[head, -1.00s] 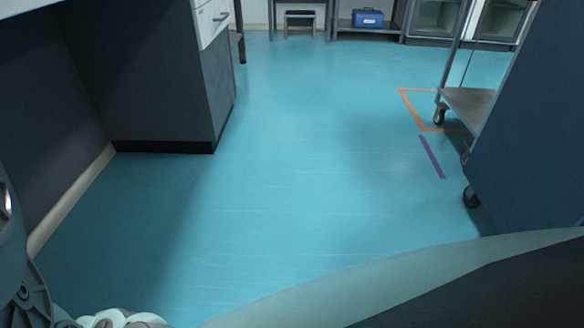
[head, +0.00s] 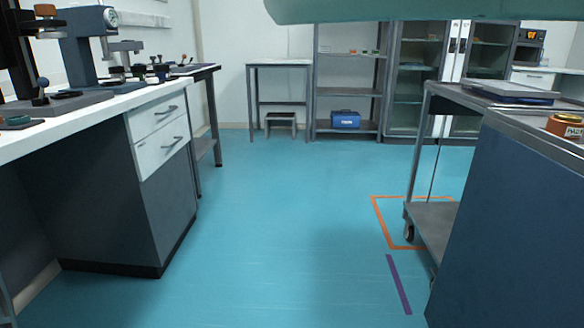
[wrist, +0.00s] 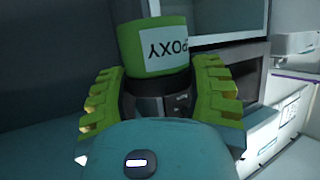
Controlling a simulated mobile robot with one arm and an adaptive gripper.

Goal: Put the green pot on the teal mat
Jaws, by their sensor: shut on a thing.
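The green pot (wrist: 155,58) shows in the wrist view, with a white label whose lettering is upside down and a dark band below. My gripper (wrist: 158,80) is shut on the green pot, with a ribbed yellow-green finger on each side of it. Neither the pot nor my gripper shows in the head view. I cannot make out a teal mat in either view.
A white-topped bench (head: 85,112) with instruments stands at left. A dark blue cabinet (head: 510,220) stands at right front, with an orange-lidded jar (head: 565,125) above it. A metal cart (head: 435,225) is beside it. Shelves (head: 348,92) stand behind. The blue floor (head: 280,230) between is clear.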

